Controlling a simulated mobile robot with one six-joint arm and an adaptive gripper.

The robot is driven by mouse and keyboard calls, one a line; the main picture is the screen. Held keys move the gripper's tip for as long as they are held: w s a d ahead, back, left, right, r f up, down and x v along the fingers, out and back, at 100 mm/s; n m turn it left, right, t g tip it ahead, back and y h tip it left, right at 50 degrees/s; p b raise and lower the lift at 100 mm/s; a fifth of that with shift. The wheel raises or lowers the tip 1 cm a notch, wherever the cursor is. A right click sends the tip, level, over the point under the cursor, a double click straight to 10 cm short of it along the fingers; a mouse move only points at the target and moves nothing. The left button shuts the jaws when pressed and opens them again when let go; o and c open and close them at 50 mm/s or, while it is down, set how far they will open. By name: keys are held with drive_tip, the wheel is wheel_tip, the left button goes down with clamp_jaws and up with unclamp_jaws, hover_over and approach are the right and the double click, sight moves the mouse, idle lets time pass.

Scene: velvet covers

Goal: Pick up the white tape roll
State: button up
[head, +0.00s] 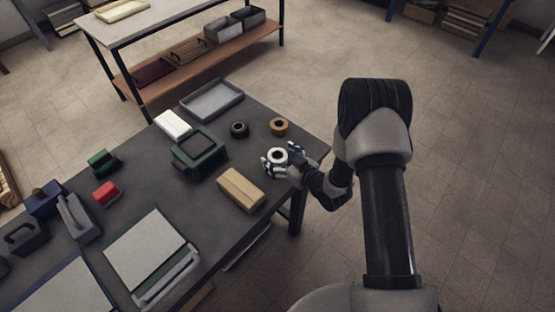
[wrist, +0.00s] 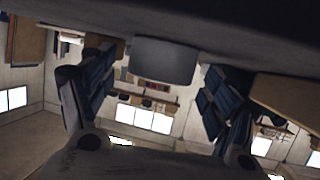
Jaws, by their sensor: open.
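The white tape roll (head: 277,155) lies on the dark table (head: 225,218) near its right edge. In the wrist view it is a pale grey cylinder (wrist: 163,62) under the dark table surface, since the view is upside down. My gripper (head: 282,157) is open, with one finger on each side of the roll. In the wrist view my gripper (wrist: 156,68) shows a gap between the roll and each finger, so it does not appear gripped. Part of the roll's near side is hidden by the fingers in the head view.
A tan block (head: 241,190) lies in front of the roll. A dark green box (head: 199,150) and a grey tray (head: 211,100) stand further left.

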drive_tip(key=shift+c, duration=0.6)
drive_tip(key=c, duration=1)
